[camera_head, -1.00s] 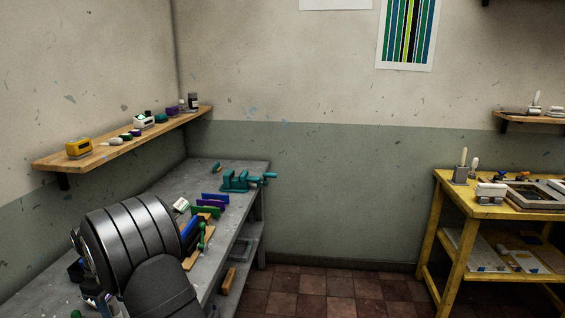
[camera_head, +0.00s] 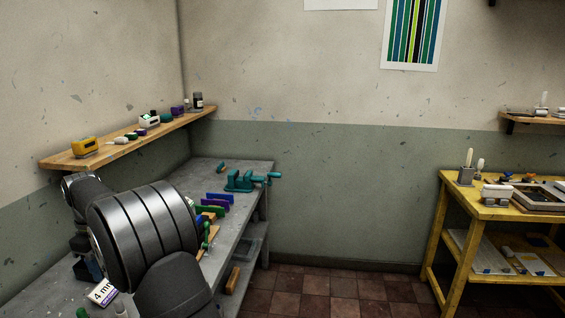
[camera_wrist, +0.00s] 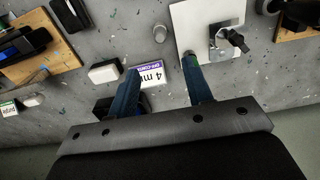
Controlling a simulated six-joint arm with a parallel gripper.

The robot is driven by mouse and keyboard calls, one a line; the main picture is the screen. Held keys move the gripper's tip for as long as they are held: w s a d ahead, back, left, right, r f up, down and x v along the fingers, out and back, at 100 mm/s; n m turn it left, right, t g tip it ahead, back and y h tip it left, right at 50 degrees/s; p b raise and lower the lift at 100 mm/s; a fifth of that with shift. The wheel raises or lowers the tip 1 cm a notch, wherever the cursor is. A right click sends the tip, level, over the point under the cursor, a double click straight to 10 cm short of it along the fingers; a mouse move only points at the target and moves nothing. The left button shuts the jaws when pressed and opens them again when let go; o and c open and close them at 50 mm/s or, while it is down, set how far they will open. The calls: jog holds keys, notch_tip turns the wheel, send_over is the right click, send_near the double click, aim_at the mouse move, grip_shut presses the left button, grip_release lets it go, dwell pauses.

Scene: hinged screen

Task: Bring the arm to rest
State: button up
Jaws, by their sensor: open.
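My gripper (camera_wrist: 158,97) shows in the wrist view with its two blue fingers apart. It points at the grey workbench (camera_wrist: 70,100), and nothing is held between the fingers. A white and purple label card reading "4 m" (camera_wrist: 150,74) lies beyond the left finger, which partly covers it. In the head view, my arm's large ribbed metal link stands over the near end of the workbench (camera_head: 238,185). It hides much of the bench, and my gripper is not visible there.
A white plate (camera_wrist: 205,25) with a dark clamp lies beyond the right finger. A teal vice (camera_head: 240,181) stands at the bench's far end. A wall shelf (camera_head: 165,130) holds small items. A yellow table (camera_head: 490,208) stands at right, with open floor between.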

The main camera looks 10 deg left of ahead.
notch_tip(320, 180, up, 6)
jog(key=f, duration=0.1)
notch_tip(320, 180, down, 17)
jog(key=shift+f, duration=0.1)
notch_tip(320, 180, up, 6)
jog(key=shift+r, duration=0.1)
jog(key=shift+s+d+r, duration=0.1)
jog(key=shift+s+d, duration=0.3)
jog(key=shift+s, duration=0.5)
jog(key=shift+s+d, duration=0.35)
jog(key=shift+s, duration=0.5)
